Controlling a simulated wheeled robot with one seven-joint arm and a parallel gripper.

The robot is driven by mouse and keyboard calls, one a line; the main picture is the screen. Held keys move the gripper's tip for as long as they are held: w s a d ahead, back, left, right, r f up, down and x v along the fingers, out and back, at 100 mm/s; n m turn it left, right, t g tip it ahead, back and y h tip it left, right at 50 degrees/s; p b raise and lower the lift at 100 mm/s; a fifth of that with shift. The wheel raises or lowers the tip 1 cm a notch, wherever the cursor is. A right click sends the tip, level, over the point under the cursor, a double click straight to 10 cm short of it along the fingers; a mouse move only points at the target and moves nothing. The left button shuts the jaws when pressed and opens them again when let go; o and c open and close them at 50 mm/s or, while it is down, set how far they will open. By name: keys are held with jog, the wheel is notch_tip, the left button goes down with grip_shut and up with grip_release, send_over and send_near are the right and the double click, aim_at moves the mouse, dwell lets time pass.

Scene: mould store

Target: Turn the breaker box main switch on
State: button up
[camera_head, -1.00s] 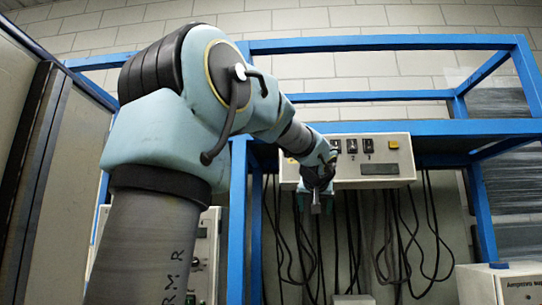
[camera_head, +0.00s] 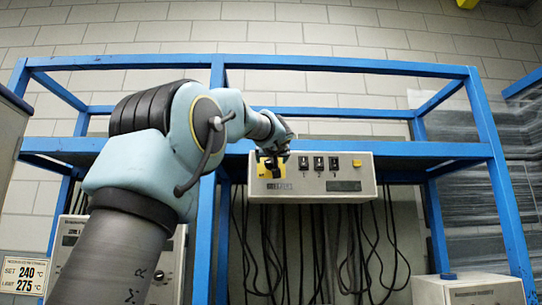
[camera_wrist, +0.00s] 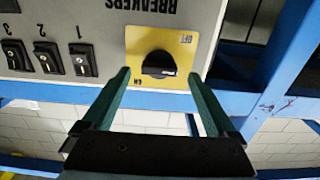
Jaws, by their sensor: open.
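The breaker box (camera_head: 310,190) is a light grey panel on the blue rack, and it shows upside down in the wrist view (camera_wrist: 75,20). Its main switch is a black rotary knob (camera_wrist: 158,65) on a yellow plate (camera_wrist: 137,42) marked OFF and ON. The knob's bar lies roughly level in the wrist view, with a pale mark on it. My gripper (camera_wrist: 158,75) is open and empty, with one finger to each side of the knob in the picture; I cannot tell whether they touch it. In the head view my gripper (camera_head: 272,158) partly covers the yellow plate.
Three numbered black breakers (camera_wrist: 47,58) sit beside the knob, and a yellow button (camera_head: 357,163) is at the box's far right. Blue rack beams (camera_head: 300,66) surround the box. Black cables (camera_head: 310,250) hang below. A white box (camera_head: 468,290) stands lower right.

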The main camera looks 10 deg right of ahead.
jog(key=shift+w+d, duration=0.2)
jog(key=shift+w, duration=0.7)
jog(key=c, duration=1.4)
